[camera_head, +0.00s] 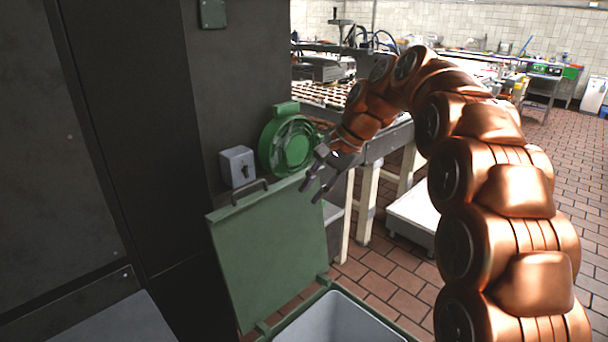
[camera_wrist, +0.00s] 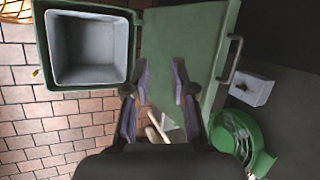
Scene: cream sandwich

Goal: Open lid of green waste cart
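The green waste cart (camera_head: 334,289) stands at the bottom of the head view, its grey inside showing. Its green lid (camera_head: 262,250) is swung up and open, leaning upright near the dark cabinet, with a dark handle (camera_head: 250,192) at its top edge. In the wrist view the cart's open bin (camera_wrist: 92,50) is at upper left and the lid (camera_wrist: 190,30) is beside it, with the handle (camera_wrist: 231,60) on its right edge. My gripper (camera_head: 319,192) is open and empty, just right of the lid's upper edge, apart from the handle. Its fingers (camera_wrist: 160,82) are spread.
A grey switch box (camera_head: 238,167) and a round green hose reel or fan-like unit (camera_head: 288,143) are on the dark cabinet (camera_head: 150,120) behind the lid. A metal table (camera_head: 376,147) stands behind my gripper. Tiled floor (camera_head: 565,170) is free at right.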

